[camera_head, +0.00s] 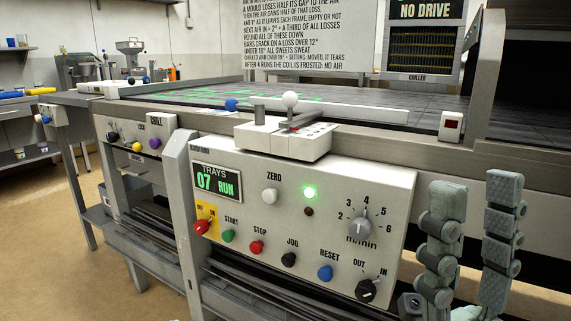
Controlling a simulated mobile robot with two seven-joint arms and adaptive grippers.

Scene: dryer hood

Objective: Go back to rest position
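My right gripper (477,190) is at the lower right, with its two grey jointed fingers pointing up and standing apart. I see nothing between them. The gripper is in front of the right end of a control panel (322,235); whether it touches anything there cannot be told. The panel reads "TRAYS 07 RUN" on its display (217,182), and a green lamp (310,192) is lit. The speed dial (360,222) and the black OUT/IN knob (366,290) are left of the fingers. My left gripper is not in view.
A lever box with a white ball knob (290,100) stands on top of the panel. A long conveyor bed (350,108) runs behind it. A small white box with a red display (451,126) sits above the fingers. Open floor (95,285) shows at left.

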